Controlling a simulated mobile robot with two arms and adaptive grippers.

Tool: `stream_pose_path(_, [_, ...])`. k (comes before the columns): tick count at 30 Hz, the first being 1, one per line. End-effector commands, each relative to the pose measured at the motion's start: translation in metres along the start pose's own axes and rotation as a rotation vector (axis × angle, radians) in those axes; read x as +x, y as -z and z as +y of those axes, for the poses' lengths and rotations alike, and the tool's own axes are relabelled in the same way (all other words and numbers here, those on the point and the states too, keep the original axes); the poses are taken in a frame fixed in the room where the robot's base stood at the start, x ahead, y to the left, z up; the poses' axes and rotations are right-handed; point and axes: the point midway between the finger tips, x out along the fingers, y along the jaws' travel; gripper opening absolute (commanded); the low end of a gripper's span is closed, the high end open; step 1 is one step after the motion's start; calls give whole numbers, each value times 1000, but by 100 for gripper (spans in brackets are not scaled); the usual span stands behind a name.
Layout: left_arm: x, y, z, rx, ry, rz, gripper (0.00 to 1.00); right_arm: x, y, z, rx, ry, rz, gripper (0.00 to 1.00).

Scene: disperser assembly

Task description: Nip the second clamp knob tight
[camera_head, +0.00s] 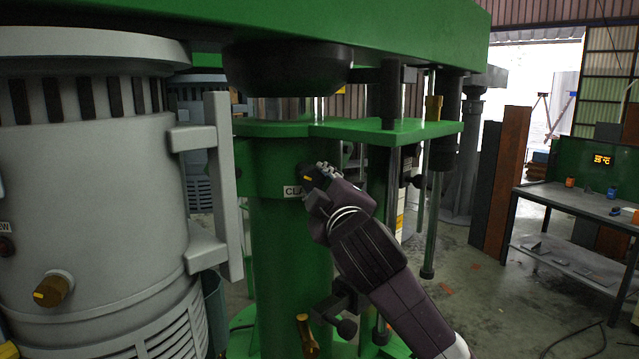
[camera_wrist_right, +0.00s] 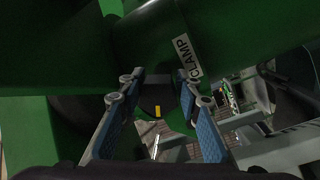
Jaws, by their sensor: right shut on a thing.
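The dark clamp knob (camera_head: 308,178) with a yellow mark sits on the green column (camera_head: 275,235), beside a white label (camera_head: 292,192) partly hidden by my right gripper. My right gripper (camera_head: 322,180) reaches the knob from the lower right and is shut on it. In the right wrist view the knob (camera_wrist_right: 157,111) lies between the two blue-padded fingers (camera_wrist_right: 158,85), its yellow mark showing. The label there (camera_wrist_right: 187,57) reads CLAMP. My left gripper is not in view.
A large grey motor housing (camera_head: 90,190) with a brass-coloured knob (camera_head: 52,289) stands at the left. A green beam (camera_head: 400,22) spans overhead. Vertical rods (camera_head: 433,215) hang right of the column. A workbench (camera_head: 565,200) and open floor lie at the right.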

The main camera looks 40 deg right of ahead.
Motion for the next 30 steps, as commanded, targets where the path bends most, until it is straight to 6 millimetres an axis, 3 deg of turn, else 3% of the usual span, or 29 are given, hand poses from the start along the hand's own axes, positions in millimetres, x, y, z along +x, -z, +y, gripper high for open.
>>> stream_pose_path(6, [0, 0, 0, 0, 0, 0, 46, 0, 3, 3, 3, -7, 8, 7])
stream_pose_path(7, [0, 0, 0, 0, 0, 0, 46, 0, 3, 3, 3, -7, 8, 34])
stream_pose_path(12, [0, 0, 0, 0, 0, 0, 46, 0, 2, 3, 2, -6, 6, 50])
stream_pose_path(22, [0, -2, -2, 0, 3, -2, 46, -5, 2, 2, 0, -5, 5, 50])
stream_pose_path(30, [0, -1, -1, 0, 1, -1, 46, -46, 3, 2, 1, -5, 7, 50])
